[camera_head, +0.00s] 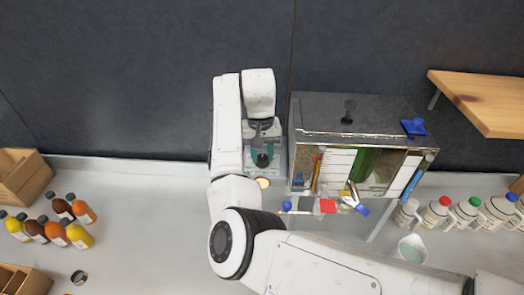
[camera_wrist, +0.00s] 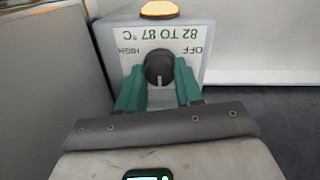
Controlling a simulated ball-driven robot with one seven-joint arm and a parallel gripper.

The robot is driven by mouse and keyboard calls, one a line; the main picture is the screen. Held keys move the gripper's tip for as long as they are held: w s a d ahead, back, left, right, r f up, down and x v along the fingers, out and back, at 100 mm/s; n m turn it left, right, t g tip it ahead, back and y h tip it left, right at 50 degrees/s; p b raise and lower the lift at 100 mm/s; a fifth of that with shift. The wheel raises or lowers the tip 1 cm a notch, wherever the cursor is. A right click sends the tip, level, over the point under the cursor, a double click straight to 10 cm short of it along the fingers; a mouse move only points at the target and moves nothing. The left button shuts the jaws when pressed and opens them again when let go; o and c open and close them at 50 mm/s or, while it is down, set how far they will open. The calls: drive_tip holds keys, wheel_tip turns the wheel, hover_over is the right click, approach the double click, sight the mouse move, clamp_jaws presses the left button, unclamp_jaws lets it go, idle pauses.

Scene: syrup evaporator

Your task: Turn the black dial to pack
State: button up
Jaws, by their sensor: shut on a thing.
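The black dial (camera_wrist: 159,66) sits on the front of a small grey box (camera_wrist: 205,40) in the wrist view. Its pale pointer line points down in the picture, toward my gripper. The label (camera_wrist: 168,45) reads upside down: "82 TO 87 °C" above the dial, "HIGH" at upper left, "OFF" at upper right. I see no word "pack"; the lower part of the label is hidden. My gripper (camera_wrist: 160,80) has its green fingers on both sides of the dial, shut on it. In the head view my gripper (camera_head: 262,155) points down at the bench and the dial is hidden.
An amber lamp (camera_wrist: 159,9) tops the box. Bottles (camera_head: 466,212) stand right; coloured bottles (camera_head: 55,230) stand left.

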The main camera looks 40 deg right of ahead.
sight(260, 157)
idle(0.3)
drive_tip(key=o, duration=1)
drive_tip(key=shift+o, duration=0.2)
wheel_tip(260, 157, up, 11)
drive_tip(key=shift+w+a, duration=0.15)
drive_tip(key=shift+a, duration=0.05)
drive_tip(key=shift+f, duration=0.1)
